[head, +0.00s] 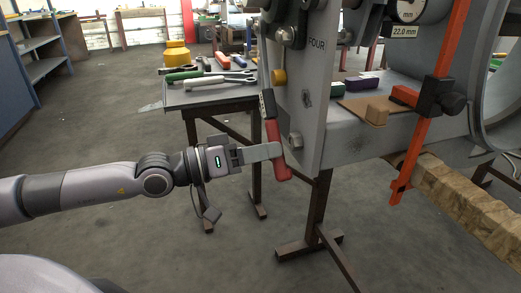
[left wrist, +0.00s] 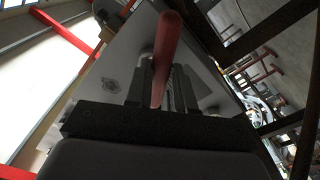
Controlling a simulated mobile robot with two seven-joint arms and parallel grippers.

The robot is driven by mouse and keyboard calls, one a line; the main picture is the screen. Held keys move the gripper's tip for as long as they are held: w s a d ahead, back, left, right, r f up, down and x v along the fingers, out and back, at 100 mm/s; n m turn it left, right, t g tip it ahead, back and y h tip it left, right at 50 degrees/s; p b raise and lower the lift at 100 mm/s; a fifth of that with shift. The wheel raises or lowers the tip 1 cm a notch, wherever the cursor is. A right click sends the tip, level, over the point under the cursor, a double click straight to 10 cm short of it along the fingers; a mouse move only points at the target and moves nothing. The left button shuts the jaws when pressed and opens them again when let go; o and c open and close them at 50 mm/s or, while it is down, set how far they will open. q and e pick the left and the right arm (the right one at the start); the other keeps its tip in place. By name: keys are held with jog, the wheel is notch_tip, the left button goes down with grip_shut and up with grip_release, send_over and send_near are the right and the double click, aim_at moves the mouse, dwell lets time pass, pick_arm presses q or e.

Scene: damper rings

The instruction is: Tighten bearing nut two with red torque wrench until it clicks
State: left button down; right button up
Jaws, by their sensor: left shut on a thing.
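My left gripper (head: 276,151) is shut on the red handle of the torque wrench (head: 271,128). The wrench stands nearly upright, its black head end up and its red grip tilted down to the right. It is beside the left edge of the grey upright plate (head: 318,98), which is marked FOUR. In the left wrist view the red handle (left wrist: 167,45) runs between the fingers. A hex bolt head or nut (head: 295,140) shows low on the plate, and another hex (head: 285,35) higher up. I cannot tell which is bearing nut two, or whether the wrench touches one. My right gripper is out of view.
A side table (head: 205,98) with several tools stands behind. A dial gauge (head: 407,10) and a 22.0 mm label are at the top right. An orange upright bar (head: 441,75) and a timber beam (head: 465,203) are at the right. The floor at lower left is open.

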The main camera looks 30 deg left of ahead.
pick_arm(q)
jog(key=shift+w+d+r, duration=0.15)
jog(key=c, duration=0.9)
grip_release()
jog(key=shift+f, duration=0.2)
jog(key=shift+c, duration=2)
